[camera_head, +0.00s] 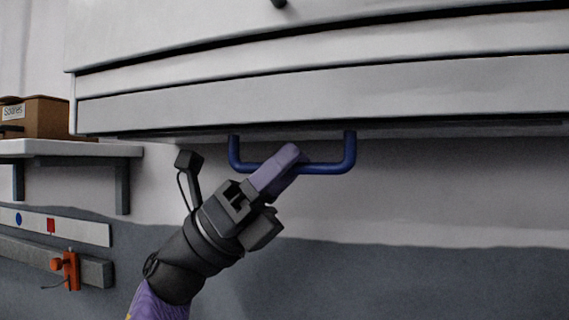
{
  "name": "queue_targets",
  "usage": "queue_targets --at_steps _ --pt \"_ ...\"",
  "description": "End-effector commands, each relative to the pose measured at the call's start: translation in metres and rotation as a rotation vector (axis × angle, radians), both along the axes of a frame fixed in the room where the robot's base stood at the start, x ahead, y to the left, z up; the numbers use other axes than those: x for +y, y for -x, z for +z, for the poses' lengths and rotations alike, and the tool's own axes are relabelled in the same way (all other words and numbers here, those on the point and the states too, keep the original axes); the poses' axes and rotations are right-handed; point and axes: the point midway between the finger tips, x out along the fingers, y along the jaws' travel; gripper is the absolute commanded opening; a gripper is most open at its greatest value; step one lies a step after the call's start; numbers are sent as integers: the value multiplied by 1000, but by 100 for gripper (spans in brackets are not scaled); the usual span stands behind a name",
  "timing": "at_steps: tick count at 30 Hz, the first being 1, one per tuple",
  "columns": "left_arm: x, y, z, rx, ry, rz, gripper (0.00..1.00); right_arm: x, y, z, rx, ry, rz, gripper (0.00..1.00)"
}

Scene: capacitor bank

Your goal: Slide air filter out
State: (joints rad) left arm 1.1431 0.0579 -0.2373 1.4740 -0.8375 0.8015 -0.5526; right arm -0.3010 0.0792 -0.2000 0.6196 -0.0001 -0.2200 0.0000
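A dark blue U-shaped handle (335,168) hangs below the lower edge of a light grey cabinet (330,88). I take it to be the air filter's handle; the filter itself is hidden from this view. My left gripper (286,158) reaches up from below, its purple fingers at the middle of the handle's bottom bar. The near finger covers part of the bar, and the far finger is mostly hidden behind it. I cannot see the gap between them, so whether they close on the bar is unclear. My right gripper is out of view.
A grey shelf (75,149) with a brown labelled box (42,118) on it is on the left wall. Below it are a pale rail (75,227) and an orange clamp-like part (70,270). The wall right of the gripper is clear.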

Motion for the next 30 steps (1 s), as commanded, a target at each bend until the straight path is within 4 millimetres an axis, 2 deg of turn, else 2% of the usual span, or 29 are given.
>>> queue_targets --at_steps 1,4,5,30 --pt "0 0 0 0 0 0 24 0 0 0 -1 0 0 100" --pt "0 0 0 0 0 0 3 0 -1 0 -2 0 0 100" --pt "0 0 0 0 0 0 0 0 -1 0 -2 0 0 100" --pt "0 0 0 0 1 0 0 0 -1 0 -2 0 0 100"
